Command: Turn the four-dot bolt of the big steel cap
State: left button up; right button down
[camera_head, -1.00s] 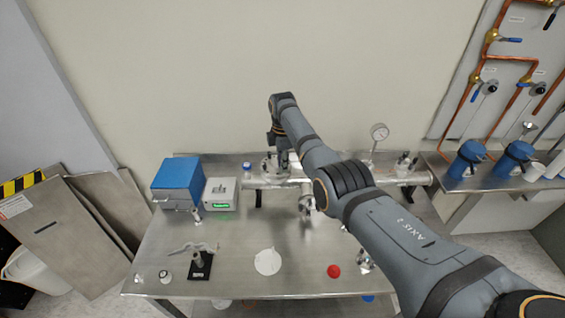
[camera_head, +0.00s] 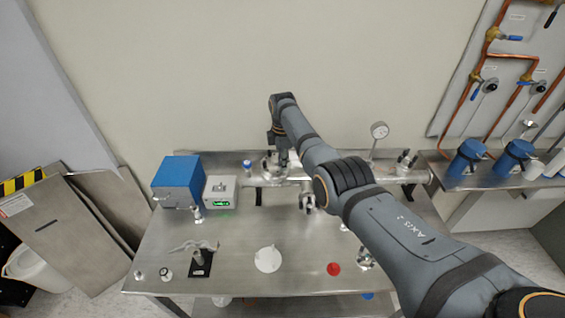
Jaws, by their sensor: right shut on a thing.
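The big steel cap (camera_head: 267,168) sits at the back of the steel table, on the horizontal steel pipe assembly. My right arm reaches across from the lower right. My right gripper (camera_head: 283,158) points down at the cap's right part and is shut on a bolt there. The bolt is hidden by the fingers and is too small to make out. Its dots cannot be read from here. My left gripper is not in view.
A blue box (camera_head: 177,179) and a small controller with a green display (camera_head: 220,192) stand left of the cap. A pressure gauge (camera_head: 379,130) rises at the right. A white disc (camera_head: 267,259) and a red cap (camera_head: 333,269) lie on the open front of the table (camera_head: 225,280).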

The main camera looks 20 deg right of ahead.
jog(key=m, duration=0.3)
jog(key=shift+m+p, duration=0.35)
jog(key=shift+m, duration=0.05)
jog(key=m, duration=0.4)
jog(key=shift+m, duration=0.3)
jog(key=m, duration=0.4)
jog(key=shift+m+p, duration=0.3)
jog(key=shift+p, duration=0.05)
jog(key=m, duration=2.1)
